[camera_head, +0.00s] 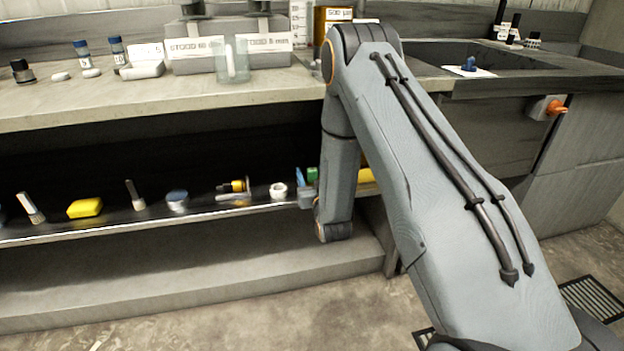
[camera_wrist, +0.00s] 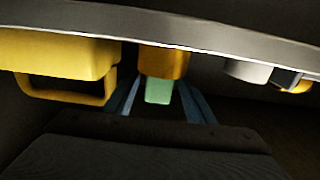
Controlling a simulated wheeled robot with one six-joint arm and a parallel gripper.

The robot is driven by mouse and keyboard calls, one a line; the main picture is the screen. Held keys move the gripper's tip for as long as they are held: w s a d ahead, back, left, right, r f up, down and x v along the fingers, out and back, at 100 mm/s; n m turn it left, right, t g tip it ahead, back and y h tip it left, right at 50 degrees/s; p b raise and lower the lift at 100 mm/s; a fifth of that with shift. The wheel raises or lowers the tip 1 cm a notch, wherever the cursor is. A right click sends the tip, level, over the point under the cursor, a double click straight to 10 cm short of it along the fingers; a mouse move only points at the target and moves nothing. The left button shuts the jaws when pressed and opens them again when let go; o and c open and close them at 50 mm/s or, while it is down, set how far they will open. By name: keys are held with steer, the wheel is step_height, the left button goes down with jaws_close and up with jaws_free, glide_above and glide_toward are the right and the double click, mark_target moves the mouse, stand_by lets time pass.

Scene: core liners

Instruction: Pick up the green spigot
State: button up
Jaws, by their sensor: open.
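A small green piece, which looks like the green spigot (camera_wrist: 158,92), is in the middle of the wrist view, against an orange-yellow cylinder (camera_wrist: 163,62). A green piece also shows on the lower shelf in the head view (camera_head: 312,175), just left of my arm. My gripper (camera_wrist: 163,103) is open, its two bluish fingers one on each side of the green piece in the wrist view. I cannot tell whether they touch it.
A yellow item with a handle (camera_wrist: 62,55) is close on the left in the wrist view. A white ring (camera_head: 278,190), a yellow block (camera_head: 85,208) and other small items line the shelf (camera_head: 130,228). The bench top (camera_head: 130,105) overhangs it. A blue tap handle (camera_head: 469,64) lies by the sink.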

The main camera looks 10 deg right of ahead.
steer(key=w, duration=0.3)
steer(key=shift+w+d, duration=0.1)
steer(key=shift+w, duration=0.05)
steer(key=c, duration=1.2)
steer(key=shift+o, duration=0.2)
